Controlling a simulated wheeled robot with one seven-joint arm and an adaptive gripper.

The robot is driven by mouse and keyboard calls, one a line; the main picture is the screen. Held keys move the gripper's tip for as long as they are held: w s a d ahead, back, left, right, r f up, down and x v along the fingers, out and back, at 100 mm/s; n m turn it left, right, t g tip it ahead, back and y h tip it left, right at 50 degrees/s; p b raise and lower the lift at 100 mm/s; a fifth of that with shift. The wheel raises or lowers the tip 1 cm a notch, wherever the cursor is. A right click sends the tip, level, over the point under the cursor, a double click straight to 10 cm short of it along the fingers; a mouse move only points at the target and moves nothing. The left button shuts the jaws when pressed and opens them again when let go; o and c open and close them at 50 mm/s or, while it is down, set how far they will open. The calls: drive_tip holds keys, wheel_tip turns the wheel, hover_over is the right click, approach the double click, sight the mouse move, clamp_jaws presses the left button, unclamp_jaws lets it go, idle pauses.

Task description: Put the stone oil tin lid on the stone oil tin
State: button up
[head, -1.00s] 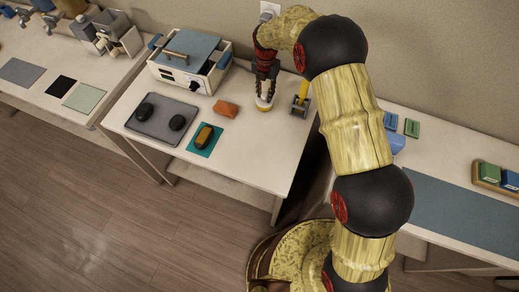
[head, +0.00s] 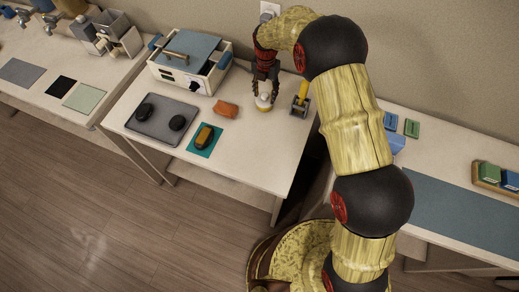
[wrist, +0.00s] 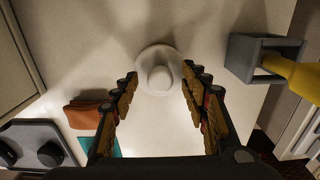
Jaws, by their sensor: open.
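A pale round lid with a knob (wrist: 159,78) lies between the fingertips of my gripper (wrist: 160,88) in the wrist view. In the head view the pale lid (head: 264,100) shows below my gripper (head: 265,85), over a yellowish rim that looks like the stone oil tin (head: 264,109). The lid appears to rest on the tin, but the seam and how level it sits are too small to tell. My gripper is open, with a finger on either side of the knob and visible gaps to it.
A yellow-handled tool in a grey holder (head: 300,101) stands close on the right. An orange cloth (head: 225,109) lies on the left, with a teal mat (head: 205,139), a grey tray (head: 150,124) and the white warmer (head: 190,66) beyond. The table front is clear.

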drive_tip(key=shift+r, duration=0.2)
drive_tip(key=shift+r+p, duration=2.1)
drive_tip(key=shift+r, duration=1.75)
wheel_tip(320, 180, up, 12)
